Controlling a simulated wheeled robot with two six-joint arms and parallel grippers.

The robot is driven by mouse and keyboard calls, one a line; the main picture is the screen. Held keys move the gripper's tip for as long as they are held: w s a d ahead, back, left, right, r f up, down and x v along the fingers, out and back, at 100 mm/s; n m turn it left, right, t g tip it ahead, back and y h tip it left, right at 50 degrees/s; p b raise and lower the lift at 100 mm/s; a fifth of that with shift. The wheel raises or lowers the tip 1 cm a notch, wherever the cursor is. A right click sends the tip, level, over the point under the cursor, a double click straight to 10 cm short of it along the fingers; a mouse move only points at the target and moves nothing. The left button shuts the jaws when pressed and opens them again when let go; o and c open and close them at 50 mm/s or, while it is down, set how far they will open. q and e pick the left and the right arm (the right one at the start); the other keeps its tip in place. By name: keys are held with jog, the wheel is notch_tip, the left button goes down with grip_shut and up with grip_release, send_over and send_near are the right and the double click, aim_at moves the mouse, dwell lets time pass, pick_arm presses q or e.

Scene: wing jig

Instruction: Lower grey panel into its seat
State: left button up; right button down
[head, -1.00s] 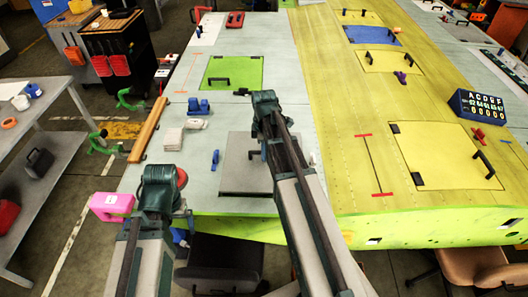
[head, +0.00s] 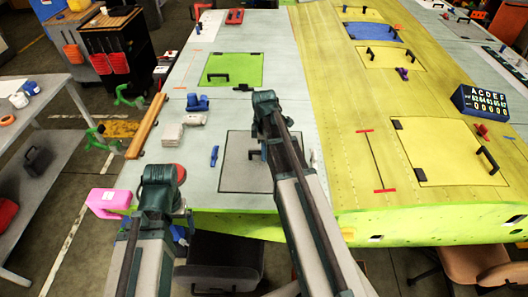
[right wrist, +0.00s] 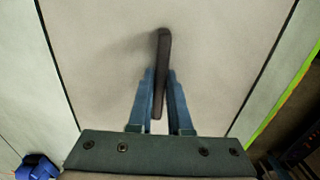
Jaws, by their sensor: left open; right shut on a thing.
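The grey panel (head: 236,174) lies in the pale grey table skin near its front edge, with a thin dark outline around it. It looks level and about flush. In the right wrist view the panel (right wrist: 100,60) has dark seam lines along its left and right sides. My right gripper (head: 256,154) is over the panel, and its blue fingers (right wrist: 160,100) are shut on the panel's dark bar handle (right wrist: 163,50). The handle looks slightly slanted between them. My left gripper (head: 181,236) is open at the front left, off the panel, mostly hidden by its own arm.
A blue tool (head: 214,156) lies just left of the panel. White blocks (head: 172,134), a blue clamp (head: 197,103) and a green panel (head: 232,70) are further back. The yellow wing skin (head: 345,100) is to the right.

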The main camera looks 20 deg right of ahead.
jog(key=shift+f, duration=0.15)
jog(key=c, duration=0.8)
grip_release()
jog(key=shift+o, duration=0.2)
notch_tip(320, 180, up, 14)
jog(key=p, duration=1.3)
jog(key=shift+p, duration=0.4)
